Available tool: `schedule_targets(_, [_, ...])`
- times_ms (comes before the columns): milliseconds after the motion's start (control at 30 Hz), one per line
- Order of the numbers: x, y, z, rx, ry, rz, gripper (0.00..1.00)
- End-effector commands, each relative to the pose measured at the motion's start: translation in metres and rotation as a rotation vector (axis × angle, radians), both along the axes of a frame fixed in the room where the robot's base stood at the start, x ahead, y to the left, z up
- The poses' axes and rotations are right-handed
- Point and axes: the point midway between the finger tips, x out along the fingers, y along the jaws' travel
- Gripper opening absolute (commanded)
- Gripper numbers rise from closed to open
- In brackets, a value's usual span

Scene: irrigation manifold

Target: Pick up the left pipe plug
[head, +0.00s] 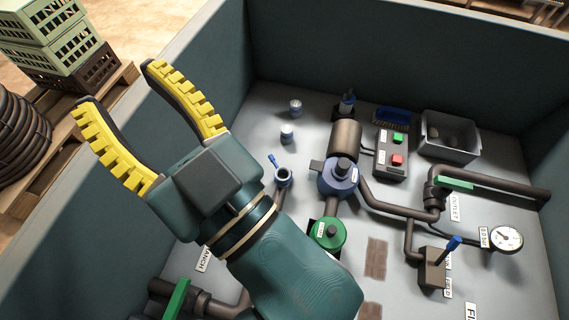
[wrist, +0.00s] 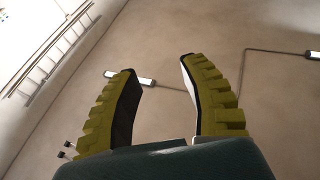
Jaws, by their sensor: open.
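Two small pale cylinders with bluish bands, which look like the pipe plugs, stand apart on the grey floor of the walled bay in the head view. The nearer plug (head: 287,134) is slightly further left in the picture than the farther plug (head: 295,107). My gripper (head: 118,84) is raised, open and empty, with its yellow ribbed fingers pointing to the upper left, away from both plugs. The wrist view shows the open fingers (wrist: 158,67) against a bare surface with lamps, and no plug.
A pipe opening with a blue lever (head: 283,177) is below the nearer plug. A blue pump (head: 339,177), a button box (head: 391,153) and a grey bin (head: 449,137) are to the right. The dark bay wall (head: 195,85) rises on the left. Crates (head: 40,35) stand outside.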

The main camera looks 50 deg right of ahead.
Motion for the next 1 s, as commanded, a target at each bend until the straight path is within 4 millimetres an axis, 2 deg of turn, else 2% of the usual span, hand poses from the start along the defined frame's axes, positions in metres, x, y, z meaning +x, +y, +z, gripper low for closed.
schedule_targets(467, [0.0, 0.0, -0.0004, 0.0, 0.0, 0.0, 0.44])
schedule_targets(633, [0.0, 0.0, -0.0004, 0.0, 0.0, 0.0, 0.76])
schedule_targets(900, [0.0, 0.0, -0.0001, 0.0, 0.0, 0.0, 0.77])
schedule_targets(1000, [0.0001, 0.0, 0.0082, 0.0, 0.001, 0.0, 0.77])
